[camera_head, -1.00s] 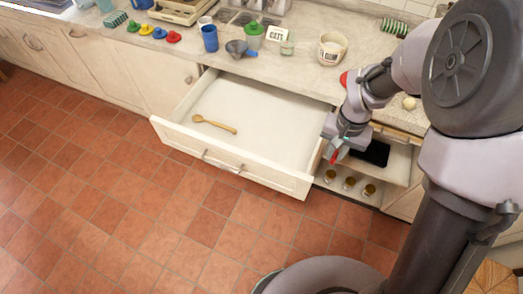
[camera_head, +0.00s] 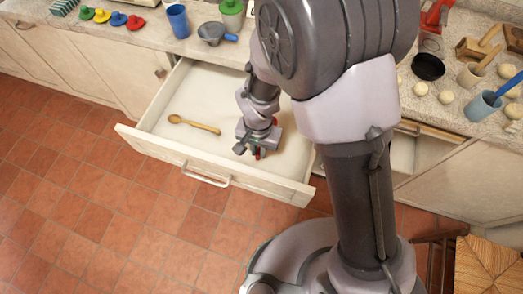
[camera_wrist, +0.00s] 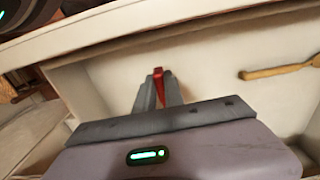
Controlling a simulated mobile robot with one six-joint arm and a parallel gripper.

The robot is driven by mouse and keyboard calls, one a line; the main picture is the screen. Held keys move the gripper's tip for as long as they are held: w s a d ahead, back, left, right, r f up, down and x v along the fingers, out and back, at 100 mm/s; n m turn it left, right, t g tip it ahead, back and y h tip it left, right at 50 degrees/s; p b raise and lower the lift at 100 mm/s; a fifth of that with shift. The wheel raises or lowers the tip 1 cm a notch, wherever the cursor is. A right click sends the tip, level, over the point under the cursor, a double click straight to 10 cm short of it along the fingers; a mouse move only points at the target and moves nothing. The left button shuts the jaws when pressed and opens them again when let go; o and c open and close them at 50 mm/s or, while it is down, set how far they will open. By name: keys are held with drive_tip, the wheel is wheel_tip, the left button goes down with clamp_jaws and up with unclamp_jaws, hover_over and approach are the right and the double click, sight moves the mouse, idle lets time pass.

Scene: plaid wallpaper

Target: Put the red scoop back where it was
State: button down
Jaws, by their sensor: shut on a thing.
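The red scoop (camera_wrist: 158,78) shows as a narrow red strip between my fingers in the wrist view; most of it is hidden. My gripper (camera_wrist: 157,92) is shut on it. In the head view my gripper (camera_head: 256,153) is over the right part of the open drawer (camera_head: 160,145), pointing down, with a little red at its tip. I cannot tell whether the scoop touches the drawer floor. A wooden spoon (camera_head: 195,124) lies in the drawer, left of my gripper; it also shows at the right of the wrist view (camera_wrist: 280,71).
The drawer sticks out over the tiled floor. The drawer's left part is free around the spoon.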

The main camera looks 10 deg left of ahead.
wheel_tip(320, 180, down, 4)
drive_tip(key=shift+f+b, duration=0.15)
drive_tip(key=shift+b, duration=0.6)
drive_tip(key=shift+f, duration=0.2)
drive_tip(key=c, duration=1.4)
unclamp_jaws()
drive_tip(key=shift+c, duration=0.2)
drive_tip(key=shift+r, duration=0.1)
